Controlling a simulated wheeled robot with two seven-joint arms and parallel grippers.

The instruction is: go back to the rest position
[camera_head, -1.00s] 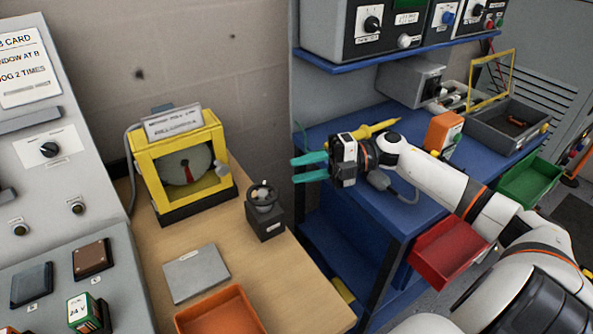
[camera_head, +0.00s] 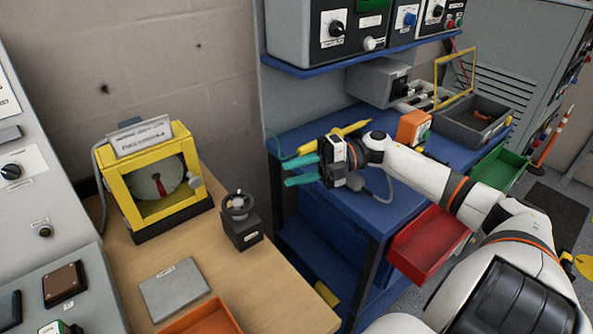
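My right gripper (camera_head: 302,171) is in the middle of the camera_head view, with its arm coming in from the right. Its two teal fingers point left and stand apart, with nothing between them. It is in front of the blue workbench (camera_head: 385,208), to the right of the wooden table. My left gripper is not in view.
A wooden table (camera_head: 281,297) holds a yellow-framed gauge (camera_head: 155,182), a dark handwheel block (camera_head: 241,220), a grey plate (camera_head: 174,289) and an orange tray (camera_head: 205,318). Red (camera_head: 428,245) and green (camera_head: 498,170) bins hang at the workbench. A blue shelf (camera_head: 330,66) is above.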

